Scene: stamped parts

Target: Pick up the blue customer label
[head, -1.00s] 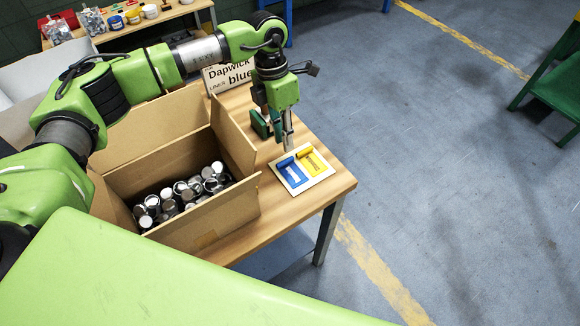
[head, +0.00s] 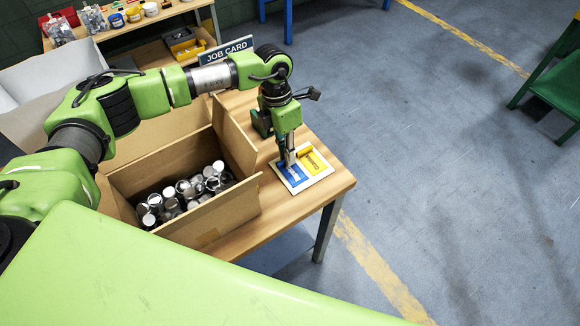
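The blue customer label (head: 296,180) lies on the left half of a white board at the table's front right corner. A yellow label (head: 318,167) lies beside it on the right half. My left gripper (head: 288,163) points down at the far end of the blue label and covers part of it. I cannot tell whether its fingers are around the label's raised end or just above it. My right gripper is not in view.
An open cardboard box (head: 222,213) holding several metal-capped parts stands left of the labels. A JOB CARD sign (head: 226,51) stands behind my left arm. A green object (head: 262,122) stands behind the gripper. The floor to the right is largely clear.

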